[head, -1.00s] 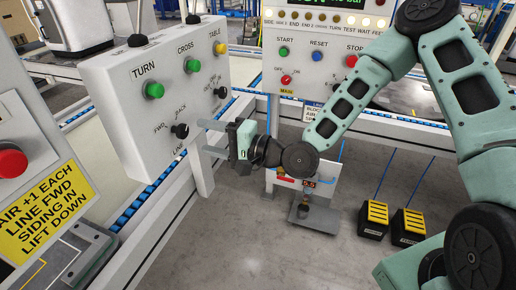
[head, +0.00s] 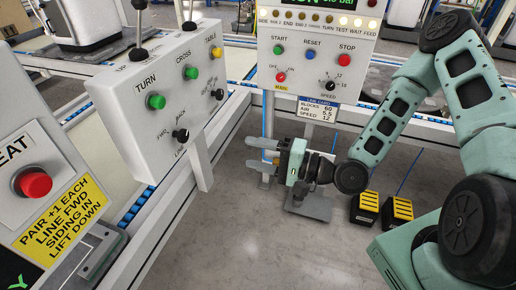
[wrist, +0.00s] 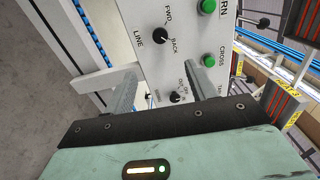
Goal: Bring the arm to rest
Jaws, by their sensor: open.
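My gripper (head: 262,155) is open and empty in the head view. Its two fingers point left, in the gap between the white control box (head: 122,112) and the start/stop panel (head: 268,103). My arm reaches it from the right side. In the wrist view, the two fingers (wrist: 122,92) are spread apart, with the control box (wrist: 180,48) beyond them. Its black LINE knob and green CROSS button show there. In the head view, a clear gap separates the fingertips from the control box.
Two yellow-topped pedals (head: 383,209) stand on the floor below my arm. A grey metal plate (head: 312,204) sits partly behind my gripper. A red button (head: 34,183) on a box stands at the left. White frame rails run around; grey floor (head: 240,240) lies open in front.

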